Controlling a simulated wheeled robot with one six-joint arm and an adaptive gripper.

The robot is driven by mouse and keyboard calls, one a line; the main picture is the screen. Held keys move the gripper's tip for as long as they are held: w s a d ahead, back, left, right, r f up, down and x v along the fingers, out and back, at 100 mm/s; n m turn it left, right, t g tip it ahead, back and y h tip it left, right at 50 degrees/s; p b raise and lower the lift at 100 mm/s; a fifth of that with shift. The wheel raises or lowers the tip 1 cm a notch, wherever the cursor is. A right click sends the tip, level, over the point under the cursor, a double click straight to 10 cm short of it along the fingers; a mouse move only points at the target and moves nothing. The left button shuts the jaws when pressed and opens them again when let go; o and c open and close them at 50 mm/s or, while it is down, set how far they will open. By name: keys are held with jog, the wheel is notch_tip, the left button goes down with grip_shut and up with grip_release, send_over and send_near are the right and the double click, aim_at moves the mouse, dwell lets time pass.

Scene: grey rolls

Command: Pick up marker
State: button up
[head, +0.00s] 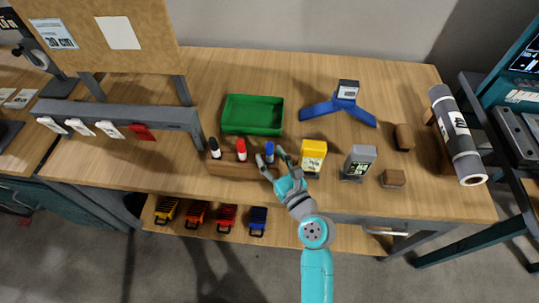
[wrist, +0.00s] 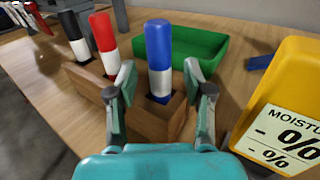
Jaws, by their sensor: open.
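Three markers stand upright in a brown wooden block (head: 232,169): a black one (head: 214,147), a red one (head: 241,149) and a blue one (head: 269,151), each with a white band. In the wrist view the blue marker (wrist: 159,55) stands just beyond and between my open fingers. My gripper (head: 271,161) is open at the right end of the block, and it also shows in the wrist view (wrist: 157,85). One finger is on each side of the blue marker, apart from it in the picture. The marker's lower end is hidden in the block.
A green tray (head: 253,132) lies behind the block. A yellow moisture meter (head: 313,150) stands close to the right of my gripper, with a grey device (head: 358,162) beyond it. A blue stand (head: 338,108) is at the back. Bare tabletop lies left of the tray.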

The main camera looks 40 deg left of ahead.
jog(key=shift+w+a, duration=0.3)
jog(key=shift+a, duration=0.3)
grip_shut()
jog(key=shift+r, duration=0.15)
notch_tip(320, 180, up, 18)
dwell(0.4)
jog(key=c, duration=0.8)
grip_release()
grip_shut()
notch_tip(320, 180, up, 7)
